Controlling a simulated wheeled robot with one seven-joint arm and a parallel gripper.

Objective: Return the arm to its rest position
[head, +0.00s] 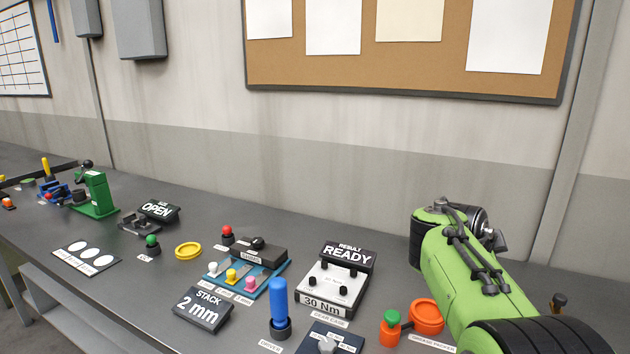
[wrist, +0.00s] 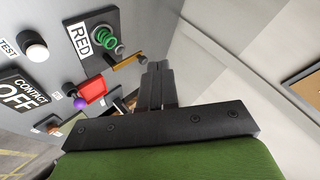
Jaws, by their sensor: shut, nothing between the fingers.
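My green arm (head: 455,262) reaches in from the lower right of the head view, over the right part of the dark workbench. My gripper's fingers do not show in the head view. In the wrist view, my gripper (wrist: 158,68) shows as two dark fingers pressed together, with nothing between them. It is beyond the dark bracket and green wrist housing at the bottom. A green coil (wrist: 104,38), a red block (wrist: 90,90) and a brass-coloured bar (wrist: 128,60) lie to its left, apart from the fingers as far as I can tell.
The workbench (head: 150,245) holds a blue-handled driver (head: 279,305), a "READY" display (head: 347,256), a "STACK 2 mm" sign (head: 202,309), a yellow ring (head: 188,250) and a green press (head: 97,194). An orange dish (head: 426,316) sits close to my arm. The wall and corkboard (head: 350,65) stand behind.

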